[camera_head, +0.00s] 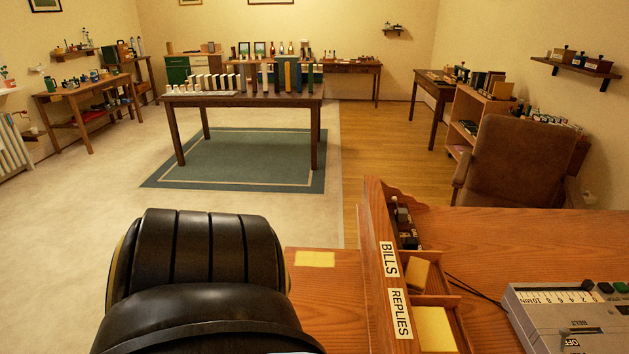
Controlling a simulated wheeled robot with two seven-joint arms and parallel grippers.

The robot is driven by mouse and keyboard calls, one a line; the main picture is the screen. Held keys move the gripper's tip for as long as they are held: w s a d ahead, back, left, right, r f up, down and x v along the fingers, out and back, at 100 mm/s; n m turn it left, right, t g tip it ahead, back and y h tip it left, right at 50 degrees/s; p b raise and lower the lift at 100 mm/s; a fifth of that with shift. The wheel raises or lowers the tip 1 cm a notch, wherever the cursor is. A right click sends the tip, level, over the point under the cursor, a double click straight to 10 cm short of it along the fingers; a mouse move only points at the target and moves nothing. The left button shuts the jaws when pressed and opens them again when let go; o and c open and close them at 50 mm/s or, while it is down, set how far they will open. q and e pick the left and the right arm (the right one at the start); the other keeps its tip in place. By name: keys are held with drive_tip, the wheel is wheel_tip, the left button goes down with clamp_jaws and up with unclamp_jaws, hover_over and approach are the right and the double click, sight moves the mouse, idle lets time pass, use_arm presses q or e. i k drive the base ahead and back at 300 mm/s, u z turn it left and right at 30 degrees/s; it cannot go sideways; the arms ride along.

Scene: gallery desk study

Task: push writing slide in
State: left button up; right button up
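A flat wooden board, which looks like the writing slide (335,300), sticks out at the left of the upright desk panel with the labels. A pale yellow patch (315,259) lies on its far part. Its near left part is hidden behind a large dark shape at the lower left. Where the board meets the desk is hidden by the upright panel. Neither of my grippers is in view.
The desk top (520,235) stretches right. The BILLS label (389,259) and REPLIES label (401,313) mark open compartments. A grey device (570,315) stands at the lower right. A brown chair (515,160) is behind the desk. Pale floor is open left of the desk.

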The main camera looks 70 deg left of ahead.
sight(325, 294)
drive_tip(key=z, duration=0.25)
drive_tip(key=k, duration=1.15)
drive_tip(key=u, duration=2.05)
drive_tip(key=i, duration=0.45)
drive_tip(key=z, duration=0.05)
